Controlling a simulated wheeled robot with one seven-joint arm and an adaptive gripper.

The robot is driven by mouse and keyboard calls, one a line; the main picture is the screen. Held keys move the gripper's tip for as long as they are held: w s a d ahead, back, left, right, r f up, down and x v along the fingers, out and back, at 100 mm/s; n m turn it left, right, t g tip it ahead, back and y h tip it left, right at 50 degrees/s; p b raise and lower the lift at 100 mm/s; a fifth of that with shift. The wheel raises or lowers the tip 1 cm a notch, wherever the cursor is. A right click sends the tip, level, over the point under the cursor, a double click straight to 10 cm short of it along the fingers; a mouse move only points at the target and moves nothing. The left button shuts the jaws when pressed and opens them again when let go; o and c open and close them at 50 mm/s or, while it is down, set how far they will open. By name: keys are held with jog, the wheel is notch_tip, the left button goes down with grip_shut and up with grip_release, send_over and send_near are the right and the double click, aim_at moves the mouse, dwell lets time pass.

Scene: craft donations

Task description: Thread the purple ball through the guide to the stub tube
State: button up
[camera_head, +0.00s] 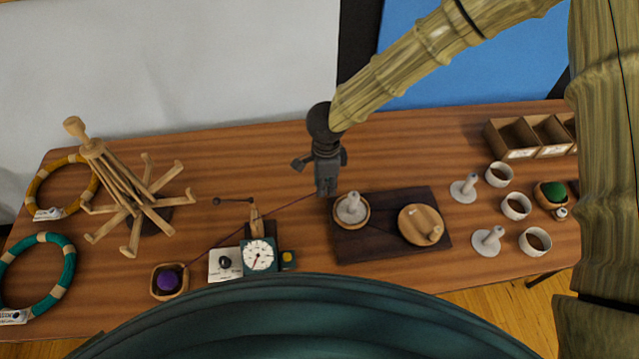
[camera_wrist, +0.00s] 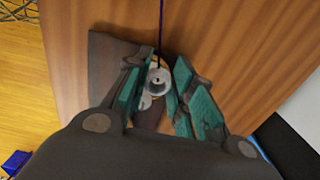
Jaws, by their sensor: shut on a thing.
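The purple ball (camera_head: 168,281) sits in a small wooden bowl (camera_head: 157,292) at the front left. A thin purple strand runs from it past the guide (camera_head: 256,224), a wooden post by the dial box, to my gripper (camera_head: 325,192). I cannot tell whether the strand passes through the guide. My gripper is shut on the purple strand (camera_wrist: 161,25), just above the dark board. A pale grey tube (camera_head: 351,207), apparently the stub tube, stands upright on a round wooden base on that board. It also shows below the fingers in the wrist view (camera_wrist: 159,81).
The dark board (camera_head: 380,238) also bears a wooden disc with a knob (camera_head: 425,225). A dial box (camera_head: 260,257) stands left of it. A pegged wooden swift (camera_head: 135,200) and hoops are at left; grey cones, white cups and a divided box (camera_head: 518,140) are at right.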

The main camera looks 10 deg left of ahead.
jog(key=b, duration=0.2)
send_over(352, 196)
jog(key=shift+w+f, duration=0.1)
jog(key=shift+f+p, duration=0.3)
jog(key=shift+p, duration=0.05)
jog(key=shift+f, duration=0.9)
dwell(0.3)
jog(key=o, duration=0.7)
notch_tip(352, 196, up, 12)
jog(key=shift+f, duration=0.1)
dwell(0.4)
